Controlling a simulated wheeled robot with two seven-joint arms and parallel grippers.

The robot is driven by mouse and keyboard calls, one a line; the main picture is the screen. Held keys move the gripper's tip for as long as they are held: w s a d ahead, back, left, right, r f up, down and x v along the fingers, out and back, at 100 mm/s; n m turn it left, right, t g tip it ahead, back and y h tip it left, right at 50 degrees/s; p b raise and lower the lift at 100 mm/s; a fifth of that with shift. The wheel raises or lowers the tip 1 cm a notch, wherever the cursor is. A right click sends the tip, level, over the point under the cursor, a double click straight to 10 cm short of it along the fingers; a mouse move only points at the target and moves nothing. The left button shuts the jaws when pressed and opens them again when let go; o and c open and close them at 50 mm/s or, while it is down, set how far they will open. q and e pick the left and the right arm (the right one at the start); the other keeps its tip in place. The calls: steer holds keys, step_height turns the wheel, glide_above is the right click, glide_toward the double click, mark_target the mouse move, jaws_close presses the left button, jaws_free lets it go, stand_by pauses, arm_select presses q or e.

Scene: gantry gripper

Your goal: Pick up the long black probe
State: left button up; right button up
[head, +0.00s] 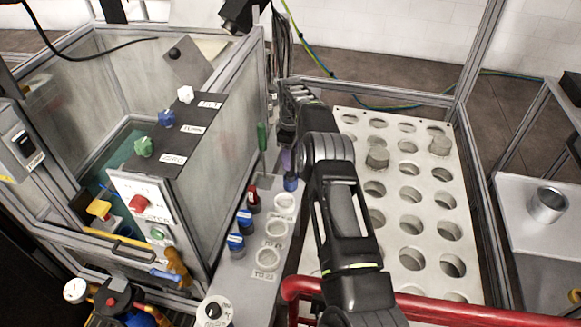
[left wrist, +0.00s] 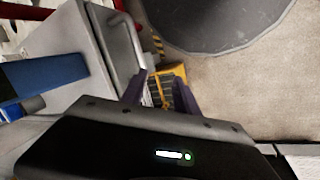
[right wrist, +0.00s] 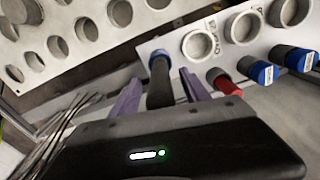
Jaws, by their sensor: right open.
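A long black cylinder with a blue collar, seemingly the black probe (right wrist: 161,88), stands between the spread purple fingers of my right gripper (right wrist: 161,77) in the right wrist view. I cannot tell whether a finger touches it. In the head view my right gripper (head: 286,160) is at the far end of the grey panel, partly hidden by my own arm; a blue part (head: 291,184) shows just below it. My left gripper (left wrist: 160,82) shows only in the left wrist view, its fingers apart with nothing held between them.
Red and blue knobs (head: 236,242) and white round sockets (head: 268,258) line the panel beside the right gripper. A white plate with rows of holes (head: 430,190) lies to the right. A glass-walled tank (head: 215,150) stands left, and a red rail (head: 470,311) crosses the front.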

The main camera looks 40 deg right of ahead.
jaws_close()
stand_by(0.5)
steer(key=shift+r, duration=0.1)
step_height(320, 180, up, 4)
steer(key=shift+w+r+b, duration=0.1)
steer(key=shift+r+b, duration=0.05)
steer(key=shift+b, duration=0.4)
step_height(320, 180, up, 6)
steer(key=p, duration=0.4)
steer(key=shift+f, duration=0.2)
